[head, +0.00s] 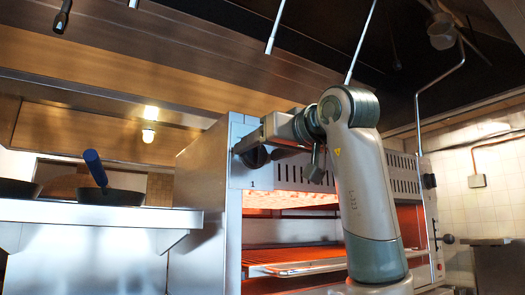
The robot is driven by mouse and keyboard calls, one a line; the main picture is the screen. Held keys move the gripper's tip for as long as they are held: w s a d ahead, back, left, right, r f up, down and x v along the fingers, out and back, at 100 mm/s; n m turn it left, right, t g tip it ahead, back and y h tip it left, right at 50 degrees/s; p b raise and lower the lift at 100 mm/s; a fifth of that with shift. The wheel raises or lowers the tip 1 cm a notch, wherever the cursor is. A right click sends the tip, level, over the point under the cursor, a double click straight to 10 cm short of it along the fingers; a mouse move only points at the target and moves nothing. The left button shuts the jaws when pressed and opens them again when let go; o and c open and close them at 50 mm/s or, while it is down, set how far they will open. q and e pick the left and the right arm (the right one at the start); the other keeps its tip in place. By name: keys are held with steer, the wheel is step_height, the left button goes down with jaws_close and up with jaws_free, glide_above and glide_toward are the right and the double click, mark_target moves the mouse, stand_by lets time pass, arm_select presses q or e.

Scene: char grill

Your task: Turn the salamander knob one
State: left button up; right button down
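The salamander (235,210) is a steel box with a glowing orange interior and a rack. Its black round knob (255,158), above a printed "1", is on the upper left of the front. My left gripper (246,147) is at this knob, its finger crossing the knob's upper part in the picture. The gripper's own wrist and arm partly hide the fingers, so I cannot tell if they grip the knob or how far apart they are. My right gripper is not in view.
Another dark knob (429,181) is on the salamander's right side. To the left, a steel shelf (100,214) holds dark pans, one with a blue handle (95,167). Thin rods hang from the hood above. A grey metal unit stands at the far right.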

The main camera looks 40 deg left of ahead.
arm_select(q)
steer(key=shift+b+v, duration=0.5)
steer(key=shift+v, duration=0.3)
steer(key=b+v, duration=0.5)
steer(key=v, duration=1)
steer(key=shift+s+d, duration=0.15)
steer(key=shift+d, duration=0.2)
steer(key=shift+r, duration=0.1)
